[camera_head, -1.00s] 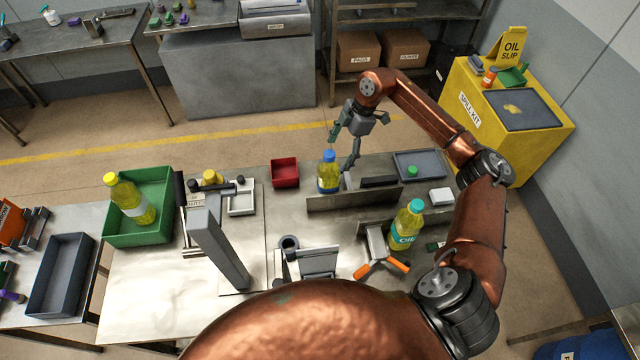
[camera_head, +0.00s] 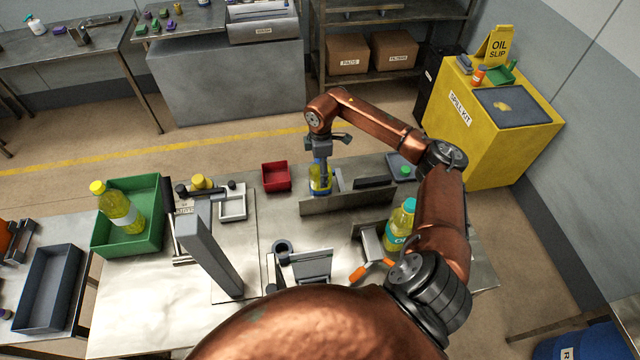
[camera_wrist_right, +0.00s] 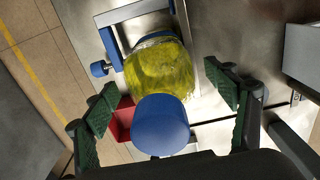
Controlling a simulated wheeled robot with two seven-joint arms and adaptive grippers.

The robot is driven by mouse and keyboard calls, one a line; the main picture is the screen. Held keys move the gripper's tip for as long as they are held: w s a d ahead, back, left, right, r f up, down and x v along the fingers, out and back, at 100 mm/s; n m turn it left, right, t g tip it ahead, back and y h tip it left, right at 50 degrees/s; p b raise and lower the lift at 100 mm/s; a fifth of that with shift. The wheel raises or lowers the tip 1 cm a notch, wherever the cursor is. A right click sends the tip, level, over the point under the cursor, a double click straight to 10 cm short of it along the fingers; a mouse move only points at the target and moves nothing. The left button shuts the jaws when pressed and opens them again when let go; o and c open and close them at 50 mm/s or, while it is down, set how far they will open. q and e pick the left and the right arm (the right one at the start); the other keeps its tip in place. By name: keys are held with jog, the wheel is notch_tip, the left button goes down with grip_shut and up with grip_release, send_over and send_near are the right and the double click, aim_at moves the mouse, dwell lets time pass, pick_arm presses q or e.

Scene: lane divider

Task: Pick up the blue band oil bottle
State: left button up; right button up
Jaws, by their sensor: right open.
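The blue band oil bottle (camera_head: 316,181), with yellow oil and a blue cap, stands upright at the back of the workbench, beside a low grey divider wall (camera_head: 345,203). My right gripper (camera_head: 323,165) is at the bottle's top and hides part of it. In the right wrist view, the blue cap (camera_wrist_right: 160,124) and yellow body (camera_wrist_right: 158,70) show between the open green-padded fingers of the right gripper (camera_wrist_right: 165,100). Gaps show on both sides of the bottle, and no finger visibly grips it. My left gripper is not in view.
A red bin (camera_head: 276,177) stands just left of the bottle. A teal-capped bottle (camera_head: 399,226) stands nearer, partly behind my right arm. A green bin (camera_head: 150,243) holds a yellow-capped bottle (camera_head: 118,208). A tall grey post (camera_head: 212,255) stands at centre-left.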

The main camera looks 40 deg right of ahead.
jog(key=shift+f, duration=1.3)
jog(key=c, duration=2.1)
jog(key=shift+r, duration=0.1)
grip_shut()
